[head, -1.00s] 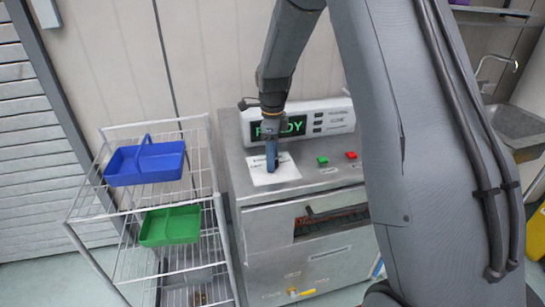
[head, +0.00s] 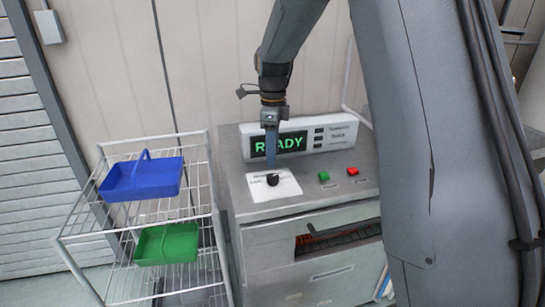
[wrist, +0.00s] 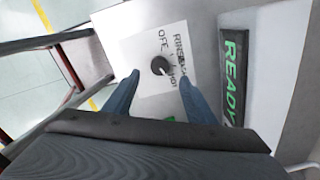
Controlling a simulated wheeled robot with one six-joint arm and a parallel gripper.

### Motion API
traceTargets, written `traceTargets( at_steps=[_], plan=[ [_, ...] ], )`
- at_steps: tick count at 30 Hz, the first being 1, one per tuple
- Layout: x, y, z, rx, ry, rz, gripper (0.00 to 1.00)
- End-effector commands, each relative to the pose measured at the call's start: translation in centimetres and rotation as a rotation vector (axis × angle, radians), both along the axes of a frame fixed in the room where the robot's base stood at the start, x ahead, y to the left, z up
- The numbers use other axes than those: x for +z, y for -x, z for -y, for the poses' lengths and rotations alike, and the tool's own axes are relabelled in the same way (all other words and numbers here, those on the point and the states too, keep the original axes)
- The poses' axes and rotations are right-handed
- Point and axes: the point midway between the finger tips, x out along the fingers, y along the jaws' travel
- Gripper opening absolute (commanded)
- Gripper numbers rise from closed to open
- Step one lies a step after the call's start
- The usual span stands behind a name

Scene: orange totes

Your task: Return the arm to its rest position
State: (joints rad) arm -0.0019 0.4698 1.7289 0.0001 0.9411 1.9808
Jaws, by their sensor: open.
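My gripper (head: 271,150) points down above the steel machine (head: 235,187), in front of its lit display. In the wrist view my two blue fingers (wrist: 155,97) stand apart with nothing between them. A black knob (head: 272,180) on a white label plate (head: 287,188) sits just below the fingertips. The knob (wrist: 160,65) shows beyond the fingers in the wrist view, apart from them. Printed words on the plate include OFF. My arm rises from the gripper and bends down along the right of the head view.
The green READY display (head: 287,144) stands at the machine's back. A green button (head: 324,176) and a red button (head: 352,171) are right of the plate. Left is a wire rack (head: 205,165) with a blue tote (head: 140,183) and a green tote (head: 167,247).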

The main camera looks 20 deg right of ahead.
Motion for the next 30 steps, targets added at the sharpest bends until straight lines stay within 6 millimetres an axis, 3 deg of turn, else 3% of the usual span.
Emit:
traceTargets(
  at_steps=[7, 11, 17, 30],
  plan=[
    [0.0, 0.2, 0.0, 0.013, 0.000, 0.001, 0.51],
    [-0.2, 1.6, 0.0, 0.128, 0.001, 0.006, 0.51],
    [-1.2, 6.5, 0.0, 0.538, 0.009, 0.031, 0.51],
    [-4.2, 19.7, 0.0, 1.544, 0.071, 0.072, 0.51]
  ],
)
